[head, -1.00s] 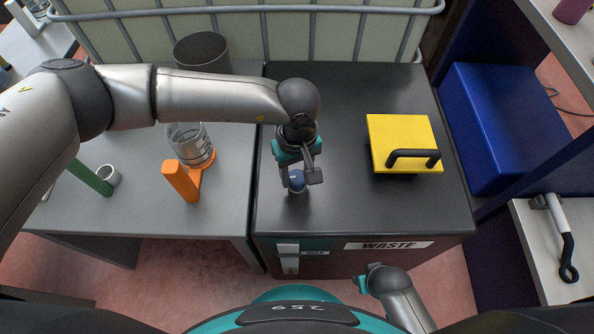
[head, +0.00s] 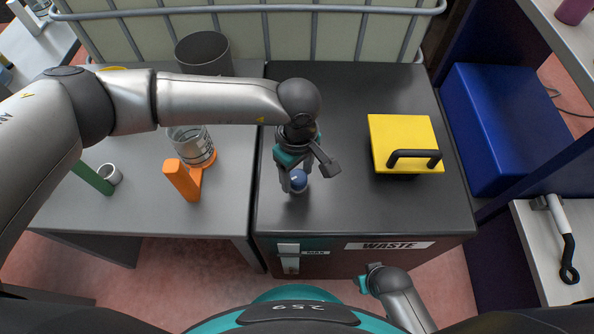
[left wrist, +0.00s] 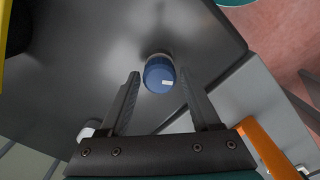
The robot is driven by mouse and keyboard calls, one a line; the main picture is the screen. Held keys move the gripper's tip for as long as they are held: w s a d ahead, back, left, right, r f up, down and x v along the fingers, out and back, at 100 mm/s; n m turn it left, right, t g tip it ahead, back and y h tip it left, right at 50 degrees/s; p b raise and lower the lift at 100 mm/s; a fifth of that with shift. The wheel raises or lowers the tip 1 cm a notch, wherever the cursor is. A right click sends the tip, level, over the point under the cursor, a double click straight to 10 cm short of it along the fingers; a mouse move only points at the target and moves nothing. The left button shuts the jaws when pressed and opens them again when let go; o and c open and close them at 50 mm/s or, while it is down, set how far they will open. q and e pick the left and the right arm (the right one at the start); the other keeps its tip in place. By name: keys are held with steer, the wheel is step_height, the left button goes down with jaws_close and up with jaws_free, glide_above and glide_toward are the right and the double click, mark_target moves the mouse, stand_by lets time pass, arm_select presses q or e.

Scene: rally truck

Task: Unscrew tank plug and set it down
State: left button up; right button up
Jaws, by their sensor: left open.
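The blue tank plug (head: 299,181), with a small white mark on top, sits on the front left of the dark top of the waste tank (head: 350,215). My left gripper (head: 308,174) is open at the plug, with one finger on each side of it in the head view. In the left wrist view the plug (left wrist: 160,74) lies between the two fingertips (left wrist: 158,78), apart from both fingers. The plug's lower part is hard to see. My right gripper (head: 370,278) is low in front of the tank, and its fingers are too small to judge.
A yellow block with a black handle (head: 403,135) stands on the tank's right. On the grey table left are an orange-handled jug (head: 183,181), a grey bin (head: 203,53) and a small white cup (head: 110,174). A blue box (head: 490,125) stands right.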

mark_target(298, 175)
arm_select(q)
steer(key=m, duration=0.6)
steer(key=shift+w, duration=0.1)
steer(key=m, duration=0.6)
steer(key=shift+d, duration=0.15)
steer(key=c, duration=0.7)
steer(key=n, duration=0.6)
steer(key=shift+c, duration=0.2)
steer(key=shift+r+p, duration=1.45)
steer(key=shift+r, duration=0.85)
